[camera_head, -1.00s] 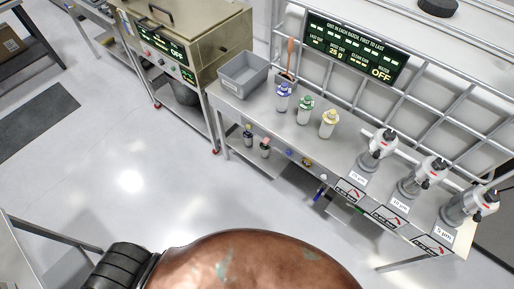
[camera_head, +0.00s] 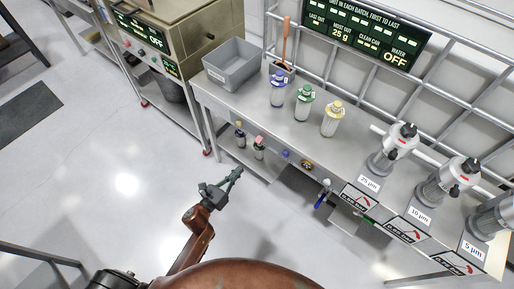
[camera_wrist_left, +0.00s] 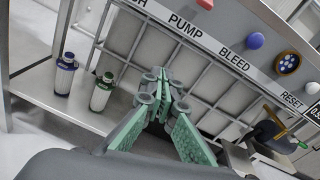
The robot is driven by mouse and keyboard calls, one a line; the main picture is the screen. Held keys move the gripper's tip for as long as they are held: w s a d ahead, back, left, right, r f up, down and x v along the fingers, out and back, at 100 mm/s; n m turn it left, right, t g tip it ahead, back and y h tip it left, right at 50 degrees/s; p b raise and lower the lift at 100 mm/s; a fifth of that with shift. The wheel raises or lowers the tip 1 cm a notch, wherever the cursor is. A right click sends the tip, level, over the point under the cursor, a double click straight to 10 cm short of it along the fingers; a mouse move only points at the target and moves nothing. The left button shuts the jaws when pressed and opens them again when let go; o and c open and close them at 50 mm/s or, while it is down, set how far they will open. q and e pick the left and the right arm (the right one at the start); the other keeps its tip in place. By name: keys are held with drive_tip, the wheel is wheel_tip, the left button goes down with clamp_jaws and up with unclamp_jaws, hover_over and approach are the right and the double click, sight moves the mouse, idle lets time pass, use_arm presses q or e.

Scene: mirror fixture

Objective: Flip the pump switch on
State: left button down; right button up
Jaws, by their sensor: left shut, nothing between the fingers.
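A label strip in the left wrist view reads PUMP (camera_wrist_left: 185,27), then BLEED and RESET. A pinkish-red knob (camera_wrist_left: 205,4) lies just above the PUMP lettering, cut by the frame edge. A blue round knob (camera_wrist_left: 255,40) sits above BLEED. I cannot tell for certain which control is the pump switch, or its position. In the head view these small controls (camera_head: 285,154) line the bench's front edge. My left gripper (camera_head: 238,171) is shut and empty, in front of the bench and apart from the controls. Its closed fingertips (camera_wrist_left: 162,74) show in the wrist view below the label.
The bench carries a grey bin (camera_head: 234,63), bottles with blue, green (camera_head: 304,102) and yellow caps, and filter housings (camera_head: 392,149). Two small bottles (camera_head: 259,149) stand on the lower shelf. The floor in front is clear.

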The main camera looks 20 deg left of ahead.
sight(259, 140)
use_arm(q)
drive_tip(key=r+m, duration=0.1)
drive_tip(key=d+r+m, duration=0.1)
drive_tip(key=r+m+h, duration=0.1)
drive_tip(key=r, duration=0.1)
drive_tip(key=shift+w+d+r+t, duration=0.1)
drive_tip(key=shift+w+d+t, duration=0.15)
drive_tip(key=shift+w+t, duration=0.15)
use_arm(e)
drive_tip(key=shift+w, duration=0.2)
use_arm(q)
drive_tip(key=shift+w, duration=0.1)
